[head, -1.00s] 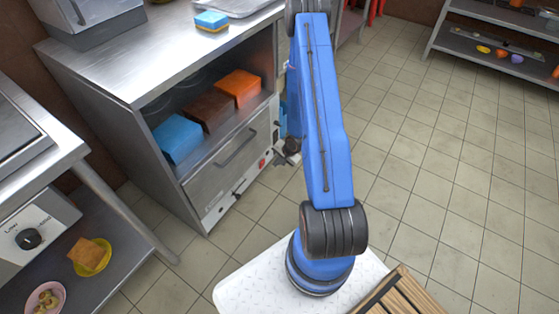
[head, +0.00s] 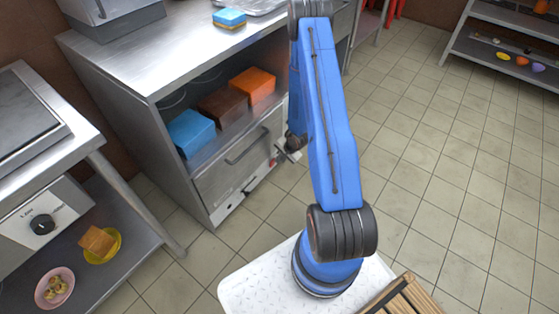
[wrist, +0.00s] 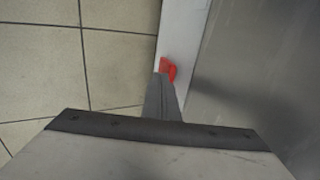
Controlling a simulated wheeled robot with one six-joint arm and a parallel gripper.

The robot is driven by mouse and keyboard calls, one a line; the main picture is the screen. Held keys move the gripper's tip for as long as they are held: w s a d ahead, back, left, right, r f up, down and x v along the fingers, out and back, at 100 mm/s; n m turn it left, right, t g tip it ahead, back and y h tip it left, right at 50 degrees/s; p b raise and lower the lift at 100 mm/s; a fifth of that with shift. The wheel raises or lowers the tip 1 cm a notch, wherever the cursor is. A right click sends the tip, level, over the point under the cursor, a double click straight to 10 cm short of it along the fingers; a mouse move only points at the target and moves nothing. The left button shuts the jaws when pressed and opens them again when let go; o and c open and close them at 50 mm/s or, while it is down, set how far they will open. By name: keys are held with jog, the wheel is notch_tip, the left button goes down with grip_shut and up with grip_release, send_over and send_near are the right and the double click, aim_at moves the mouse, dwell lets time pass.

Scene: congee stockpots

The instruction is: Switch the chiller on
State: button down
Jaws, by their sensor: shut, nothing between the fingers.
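The chiller (head: 225,172) is the steel drawer unit low in the counter's front, with a handle and a pale control strip (head: 232,201) along its bottom. A small red switch (head: 273,162) sits near the right end of that strip. In the wrist view the red switch (wrist: 169,71) stands out from the pale strip, partly covered by my fingertips. My gripper (wrist: 161,82) is shut and empty, its tips right at the switch. I cannot tell whether they touch it or which way it is set. In the head view my gripper (head: 289,153) is partly hidden behind my arm.
Above the drawer, an open shelf holds blue (head: 191,133), brown (head: 222,107) and orange (head: 255,85) boxes. A stove-like unit with a knob (head: 42,224) stands at the left. Tiled floor (head: 430,160) is clear to the right.

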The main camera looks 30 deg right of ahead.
jog(key=shift+w+a+r, duration=0.1)
jog(key=shift+w+r, duration=0.05)
jog(key=shift+w, duration=0.3)
jog(key=shift+r, duration=0.15)
jog(key=shift+r, duration=0.65)
jog(key=shift+s, duration=0.1)
jog(key=v, duration=1.1)
jog(key=shift+r, duration=0.35)
